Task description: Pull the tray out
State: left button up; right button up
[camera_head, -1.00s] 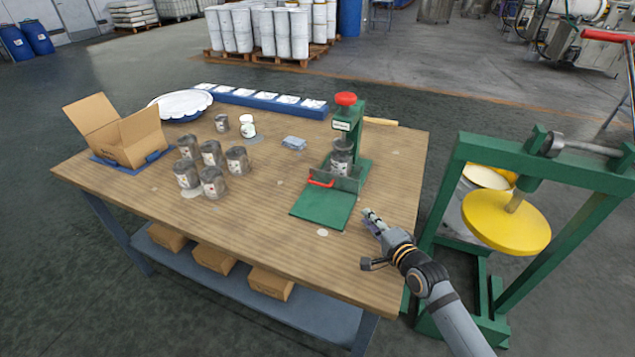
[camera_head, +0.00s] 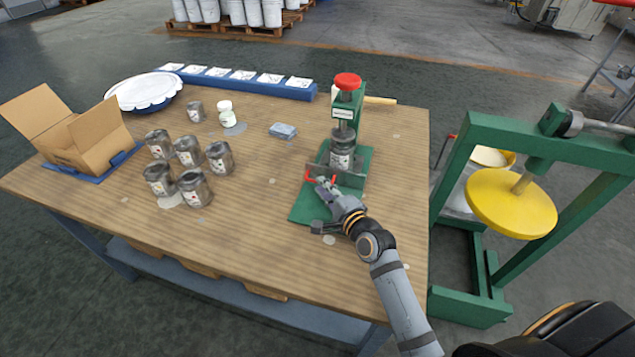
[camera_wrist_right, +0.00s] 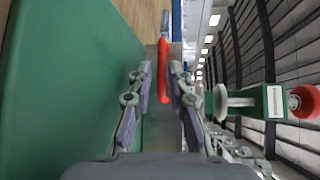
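The tray (camera_head: 350,179) is a grey piece with an upright front plate and a red handle (camera_head: 309,178), set on the green base of a small press (camera_head: 347,118). A grey can (camera_head: 342,152) stands behind the front plate, under the press head. My right gripper (camera_head: 325,186) is at the handle, partly covering it in the head view. In the right wrist view the red handle (camera_wrist_right: 163,75) lies between the two fingers (camera_wrist_right: 160,82), with gaps visible on both sides; the gripper is open. My left gripper is out of view.
Several grey cans (camera_head: 187,151) stand left on the wooden table (camera_head: 255,225), near an open cardboard box (camera_head: 97,137). A blue-grey block (camera_head: 283,130) lies left of the press. A green frame with a yellow disc (camera_head: 511,204) stands right of the table.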

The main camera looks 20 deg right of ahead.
jog(key=shift+x, duration=1.15)
jog(key=shift+w, duration=0.45)
jog(key=c, duration=0.4)
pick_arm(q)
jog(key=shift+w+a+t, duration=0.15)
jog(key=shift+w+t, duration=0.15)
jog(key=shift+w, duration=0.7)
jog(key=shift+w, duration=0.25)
